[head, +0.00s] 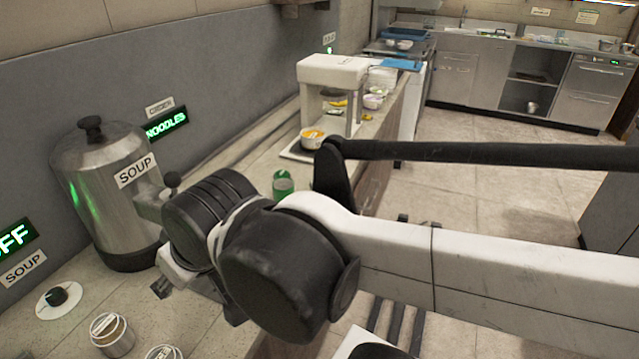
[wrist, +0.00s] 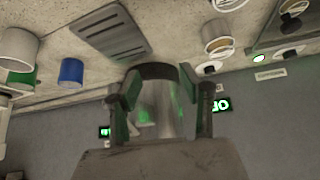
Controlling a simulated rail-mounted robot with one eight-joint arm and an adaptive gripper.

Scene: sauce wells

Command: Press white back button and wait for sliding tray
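No white button can be made out for certain in the head view. A small pale spot with a green edge (wrist: 259,57) sits beside a label in the wrist view; I cannot tell whether it is a button. A white machine (head: 333,70) stands farther along the counter, with a flat tray (head: 290,154) at its base bearing an orange-and-white bowl (head: 313,138). My gripper (wrist: 160,80) has its fingers apart. The metal soup pot (head: 92,190) shows between and beyond them in the wrist view (wrist: 160,112). My wrist hides most of the gripper in the head view.
A green cup (head: 283,185) stands on the counter beyond my wrist. Seasoning containers (head: 112,335) and a knob (head: 56,297) are at the lower left. A blue cup (wrist: 71,72) and a grey grate (wrist: 112,35) show in the wrist view.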

